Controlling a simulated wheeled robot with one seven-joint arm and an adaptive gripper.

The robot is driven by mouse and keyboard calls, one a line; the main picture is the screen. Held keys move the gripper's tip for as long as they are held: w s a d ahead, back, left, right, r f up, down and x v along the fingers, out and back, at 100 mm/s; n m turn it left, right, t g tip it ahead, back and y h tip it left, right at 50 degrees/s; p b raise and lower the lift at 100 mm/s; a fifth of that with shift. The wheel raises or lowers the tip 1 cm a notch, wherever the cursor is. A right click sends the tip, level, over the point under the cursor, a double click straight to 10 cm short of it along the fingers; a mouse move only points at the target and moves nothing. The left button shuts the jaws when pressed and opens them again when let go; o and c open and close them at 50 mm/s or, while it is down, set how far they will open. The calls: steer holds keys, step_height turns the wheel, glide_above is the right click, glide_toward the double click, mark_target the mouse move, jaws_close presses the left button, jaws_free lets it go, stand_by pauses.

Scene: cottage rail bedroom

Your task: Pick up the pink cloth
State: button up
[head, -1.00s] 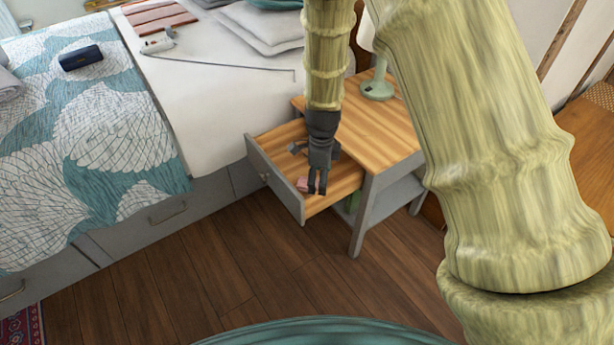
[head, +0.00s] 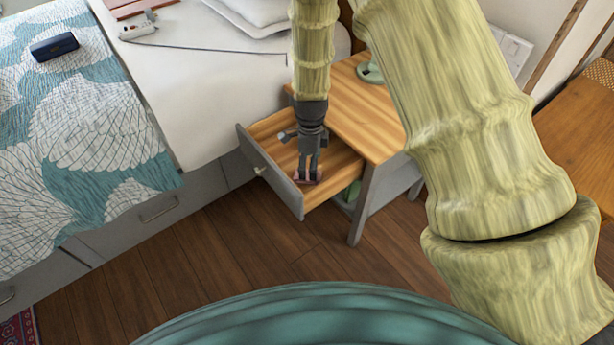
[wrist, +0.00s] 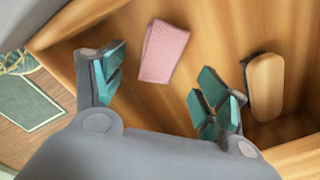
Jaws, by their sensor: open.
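The pink cloth (wrist: 163,52) is a small folded rectangle lying on the wooden floor of the open drawer (wrist: 225,40). In the wrist view it shows between and just beyond my fingertips. My gripper (wrist: 155,88) is open and empty, with its teal finger pads on either side of the cloth's near end. In the head view my gripper (head: 309,178) points down into the drawer, and only bits of the pink cloth (head: 318,178) show around the fingertips. I cannot tell whether the fingers touch it.
A tan, rounded object (wrist: 265,87) lies in the drawer to the right of my gripper. The drawer's grey front (head: 270,172) and the nightstand top (head: 358,105) stand close around it. The bed (head: 200,75) is at the left. Wooden floor in front is clear.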

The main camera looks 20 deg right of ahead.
steer(key=shift+a+f+b, duration=0.1)
steer(key=shift+f+b, duration=0.45)
steer(key=shift+f, duration=2.05)
steer(key=c, duration=1.1)
step_height(320, 180, up, 10)
steer(key=shift+r+p, duration=0.1)
steer(key=shift+p, duration=0.75)
steer(key=o, duration=0.3)
steer(key=shift+c, duration=1.1)
